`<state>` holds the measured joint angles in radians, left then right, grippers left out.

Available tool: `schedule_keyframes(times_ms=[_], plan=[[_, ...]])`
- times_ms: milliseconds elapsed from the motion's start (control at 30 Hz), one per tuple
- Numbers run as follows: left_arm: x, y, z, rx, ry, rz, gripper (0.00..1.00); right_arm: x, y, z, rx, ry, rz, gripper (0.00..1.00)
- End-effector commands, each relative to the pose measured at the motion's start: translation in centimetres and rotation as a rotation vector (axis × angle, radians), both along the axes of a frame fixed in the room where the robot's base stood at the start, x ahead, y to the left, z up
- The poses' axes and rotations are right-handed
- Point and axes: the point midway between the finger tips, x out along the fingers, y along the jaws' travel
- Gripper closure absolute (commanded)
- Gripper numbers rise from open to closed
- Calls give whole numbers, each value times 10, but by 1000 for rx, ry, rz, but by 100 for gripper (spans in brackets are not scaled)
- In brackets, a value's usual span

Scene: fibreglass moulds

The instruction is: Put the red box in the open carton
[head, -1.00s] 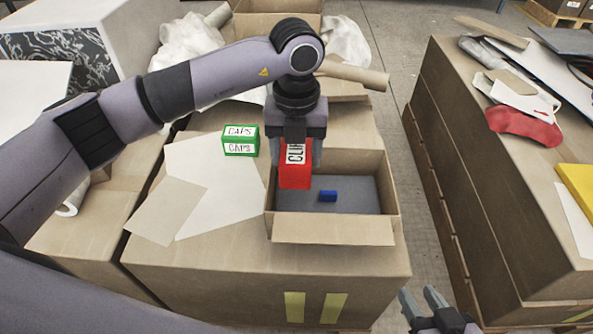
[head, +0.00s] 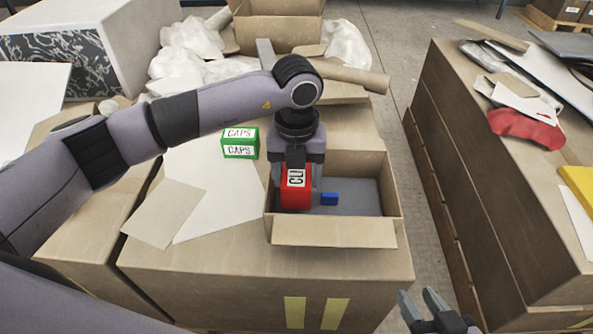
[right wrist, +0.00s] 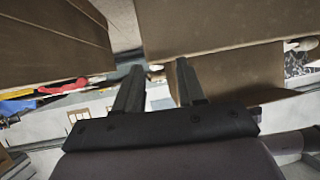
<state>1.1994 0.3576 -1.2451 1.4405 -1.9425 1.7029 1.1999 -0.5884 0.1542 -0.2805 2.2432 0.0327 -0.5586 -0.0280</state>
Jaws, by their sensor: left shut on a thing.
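The red box (head: 295,192) has a white label and is held upright by my left gripper (head: 297,180), which is shut on it. It is inside the left part of the open carton (head: 333,232), within its walls; I cannot tell whether it touches the carton floor. A small blue thing (head: 329,198) lies on the grey carton floor just right of the red box. My right gripper (head: 423,298) is at the bottom of the head view, apart from the carton. Its two fingers stand apart with nothing between them, as the right wrist view (right wrist: 157,82) also shows.
A green box (head: 240,144) labelled CAPS stands left of the carton, beside white sheets (head: 215,190) and a cardboard piece (head: 165,213). A cardboard tube (head: 352,75) and crumpled wrapping (head: 190,50) lie behind. Another large box stack (head: 500,170) stands right across a floor gap.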

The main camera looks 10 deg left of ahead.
Motion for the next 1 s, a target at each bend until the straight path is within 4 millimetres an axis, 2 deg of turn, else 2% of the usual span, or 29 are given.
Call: schedule_keyframes(times_ms=[133,167,200,467,633,767,1000], plan=[[0,0,-2,0,-1,1,74,1,2,3,9,-6,3,61],[0,0,-2,0,0,1,34,2,2,4,9,-7,3,61],[0,0,-2,0,0,1,27,2,2,4,10,-8,3,61],[0,0,-2,1,0,1,27,2,2,5,9,-10,3,61],[0,0,10,0,0,1,27,2,1,11,-3,-12,2,61],[1,0,34,-1,-3,1,27,2,-2,10,-13,-5,-5,61],[1,0,89,0,-3,0,27,-2,-11,3,-21,28,-25,61]])
